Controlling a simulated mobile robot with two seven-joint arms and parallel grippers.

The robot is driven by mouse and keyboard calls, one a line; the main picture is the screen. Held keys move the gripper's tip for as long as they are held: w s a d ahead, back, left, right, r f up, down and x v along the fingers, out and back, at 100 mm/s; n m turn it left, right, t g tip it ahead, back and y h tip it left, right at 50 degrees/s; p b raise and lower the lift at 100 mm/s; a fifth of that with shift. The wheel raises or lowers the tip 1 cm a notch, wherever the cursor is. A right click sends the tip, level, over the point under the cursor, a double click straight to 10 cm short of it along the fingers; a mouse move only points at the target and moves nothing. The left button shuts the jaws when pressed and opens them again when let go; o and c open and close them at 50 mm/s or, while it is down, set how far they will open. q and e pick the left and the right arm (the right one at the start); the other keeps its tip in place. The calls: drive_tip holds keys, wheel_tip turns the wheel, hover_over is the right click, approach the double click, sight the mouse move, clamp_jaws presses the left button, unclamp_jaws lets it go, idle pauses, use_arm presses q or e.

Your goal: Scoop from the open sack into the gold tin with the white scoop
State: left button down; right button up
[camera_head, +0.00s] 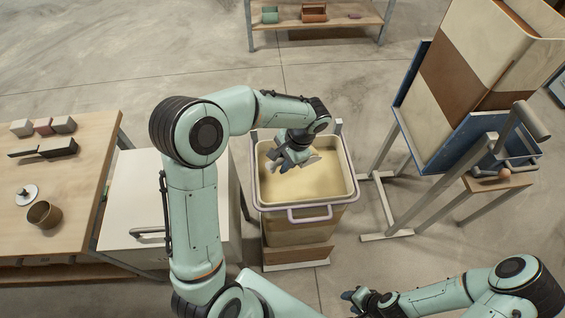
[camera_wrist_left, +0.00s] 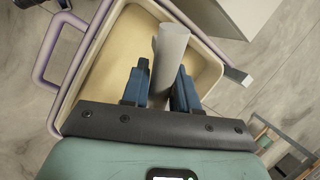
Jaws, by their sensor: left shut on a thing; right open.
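The open sack (camera_head: 334,178), a cream and brown bag with a pale filling, stands in a frame with a lilac handle, right of the white cabinet. My left gripper (camera_head: 290,158) is over its mouth, shut on a pale scoop (camera_head: 309,160). In the left wrist view the scoop's light grey cylindrical part (camera_wrist_left: 171,58) stands between the blue fingers (camera_wrist_left: 160,90). The scoop's bowl is mostly hidden, and I cannot tell whether it holds feed. The gold tin (camera_head: 44,214) stands open on the wooden table at the left. My right gripper (camera_head: 356,299) is open at the bottom, away from these things.
A knobbed lid (camera_head: 27,194), a dark long-handled tool (camera_head: 55,148) and small blocks (camera_head: 43,126) lie on the wooden table (camera_head: 80,190). A white cabinet (camera_head: 160,205) stands between table and sack. A large sack (camera_head: 458,70) leans on a blue stand at the right.

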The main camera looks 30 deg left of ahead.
use_arm(q)
wheel_tip(320, 180, up, 2)
drive_tip(key=shift+r, duration=2.85)
drive_tip(key=shift+s+a+r, duration=0.2)
drive_tip(key=shift+s+r, duration=0.3)
drive_tip(key=shift+r, duration=0.1)
drive_tip(key=shift+s+a+r+t+b, duration=0.15)
drive_tip(key=shift+s+r+t+b, duration=0.15)
drive_tip(key=shift+r, duration=0.2)
drive_tip(key=shift+s+a+r+t+b, duration=0.1)
drive_tip(key=shift+s+r+t+b, duration=0.2)
drive_tip(key=shift+r, duration=0.2)
drive_tip(key=shift+t+h, duration=0.4)
drive_tip(key=shift+s+a+r+p, duration=0.1)
drive_tip(key=shift+s+r+p, duration=0.15)
drive_tip(key=shift+r, duration=0.75)
drive_tip(key=shift+s+a+r+p, duration=0.15)
drive_tip(key=shift+s+r, duration=0.15)
drive_tip(key=shift+r, duration=0.7)
use_arm(e)
drive_tip(key=shift+s+f, duration=0.1)
drive_tip(key=shift+s, duration=0.05)
